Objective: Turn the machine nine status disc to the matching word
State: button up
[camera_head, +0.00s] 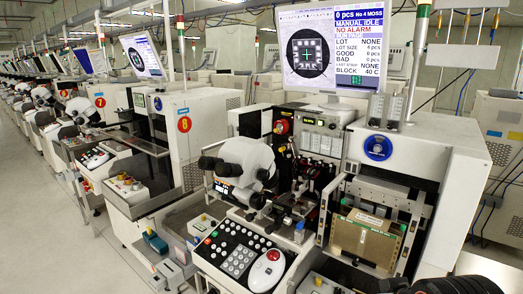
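A round blue disc (377,147) with a pale band across its middle sits on the white upper front panel of the nearest machine (440,150), at the right. Its lettering is too small to read. The screen (327,46) above this machine reads "MANUAL IDLE" in blue and "NO ALARM" in red. A dark rounded part of my arm or gripper (455,286) shows at the bottom right edge, below and apart from the disc. Its fingers cannot be made out.
A microscope head (243,162), a keypad panel (240,258) and a brown box (363,237) in an open bay are on the nearest machine. Machines with orange-red discs numbered 8 (184,124) and 7 (100,102) stand to the left. The aisle floor (45,230) is clear.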

aim_at(378, 147)
jog(key=j+z, duration=0.1)
jog(key=j, duration=0.55)
jog(key=k+j, duration=0.1)
jog(key=j, duration=0.55)
jog(key=j+z, duration=0.15)
jog(key=j, duration=0.55)
